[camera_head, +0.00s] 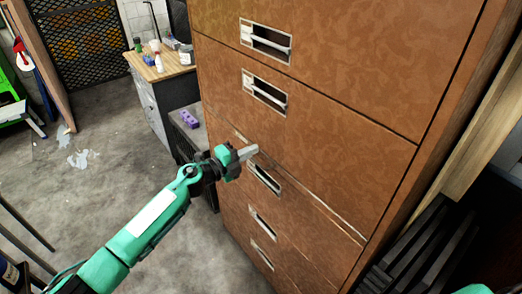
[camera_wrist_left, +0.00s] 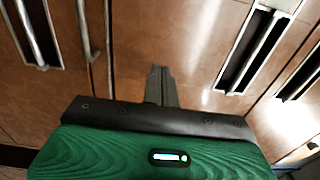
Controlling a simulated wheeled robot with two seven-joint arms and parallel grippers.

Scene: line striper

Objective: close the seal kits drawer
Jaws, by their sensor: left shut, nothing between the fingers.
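A tall brown cabinet (camera_head: 330,60) holds a column of drawers with recessed metal handles. No label is readable, so I cannot tell by name which is the seal kits drawer. The third drawer from the top in view (camera_head: 305,205) shows a thin light line along its top edge and seems to stand slightly proud; the others look flush. My left gripper (camera_head: 249,153) is shut and empty, its tips at the upper left of that drawer front, near its handle (camera_head: 265,178). In the left wrist view the shut fingers (camera_wrist_left: 160,84) point at a brown drawer front; contact is unclear. My right gripper is not in view.
A wooden-topped workbench (camera_head: 165,62) with bottles stands behind the cabinet's left side. A purple item (camera_head: 189,119) lies on a dark low unit beside it. The grey floor (camera_head: 95,180) at left is mostly open. Wooden boards (camera_head: 490,125) stand at the right.

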